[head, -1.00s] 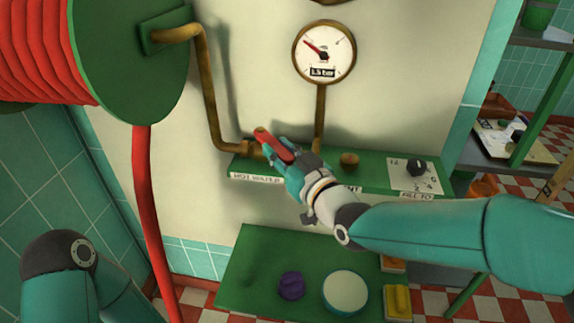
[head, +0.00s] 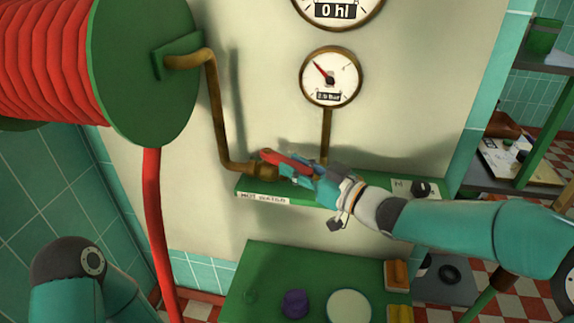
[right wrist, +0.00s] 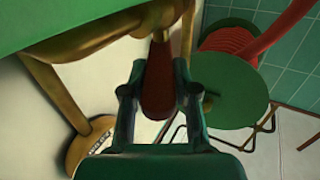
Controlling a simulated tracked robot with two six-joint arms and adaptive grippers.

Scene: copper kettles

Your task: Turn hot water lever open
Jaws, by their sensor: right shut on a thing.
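The red hot water lever (head: 284,160) sits on a brass valve (head: 262,172) above the green shelf's HOT WATER label (head: 264,198). It lies at a shallow slant, its free end up and left. My right gripper (head: 296,173) is shut on the lever, its arm coming in from the right. In the right wrist view the dark red lever (right wrist: 158,85) lies between the two fingers of the gripper (right wrist: 159,75). The gripper hides part of the lever and valve in the head view. My left arm shows at lower left; its gripper is out of view.
A bent brass pipe (head: 213,105) runs down to the valve. A pressure gauge (head: 330,77) stands above, reading about 2.9 bar. A red hose (head: 158,225) hangs from the reel (head: 145,70) at left. A lower green table (head: 260,265) holds several small items.

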